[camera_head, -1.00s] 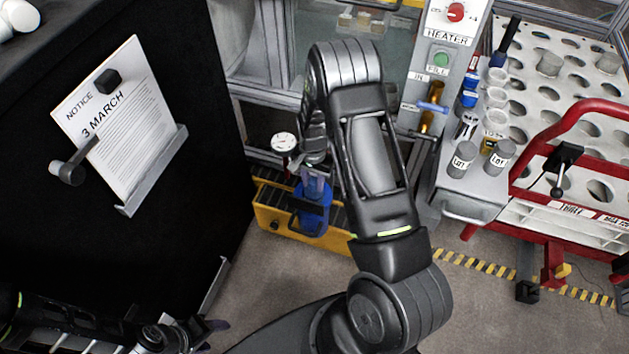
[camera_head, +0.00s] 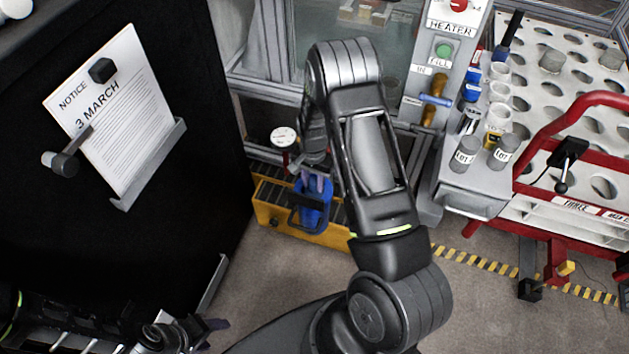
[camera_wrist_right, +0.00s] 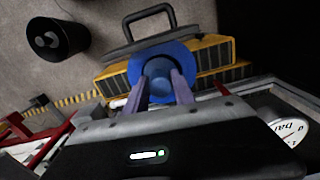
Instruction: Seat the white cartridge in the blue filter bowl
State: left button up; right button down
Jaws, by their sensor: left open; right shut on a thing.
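The blue filter bowl (camera_head: 316,213) stands at the yellow unit in the middle of the head view, and its blue rim shows in the right wrist view (camera_wrist_right: 133,68). My right gripper (camera_head: 314,182) is over the bowl, fingers pointing down. In the right wrist view its purple fingers (camera_wrist_right: 160,90) are shut on a pale blue-grey cylinder, which I take for the white cartridge (camera_wrist_right: 158,70). The cylinder lies inside the ring of the rim; how deep it sits is hidden. My left gripper (camera_head: 208,326) is open and empty at the lower left, far from the bowl.
A dark handle (camera_wrist_right: 148,20) loops out beside the bowl. A round gauge (camera_head: 284,138) stands close behind it. The heater panel (camera_head: 443,60) and a red-railed rack (camera_head: 585,100) are to the right. A black cabinet (camera_head: 200,180) with a notice fills the left. Floor in front is clear.

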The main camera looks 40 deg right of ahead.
jog(key=shift+f, duration=0.15)
jog(key=c, duration=1)
grip_release()
jog(key=shift+o, duration=0.2)
jog(key=shift+r+p, duration=0.35)
jog(key=shift+r, duration=0.15)
jog(key=r+p, duration=0.1)
jog(key=r, duration=0.1)
jog(key=r+p, duration=0.3)
jog(key=r, duration=0.2)
jog(key=shift+s+d, duration=0.15)
jog(key=shift+s, duration=0.15)
jog(key=shift+s+r+p, duration=0.1)
jog(key=shift+r+p, duration=0.3)
jog(key=shift+r, duration=0.05)
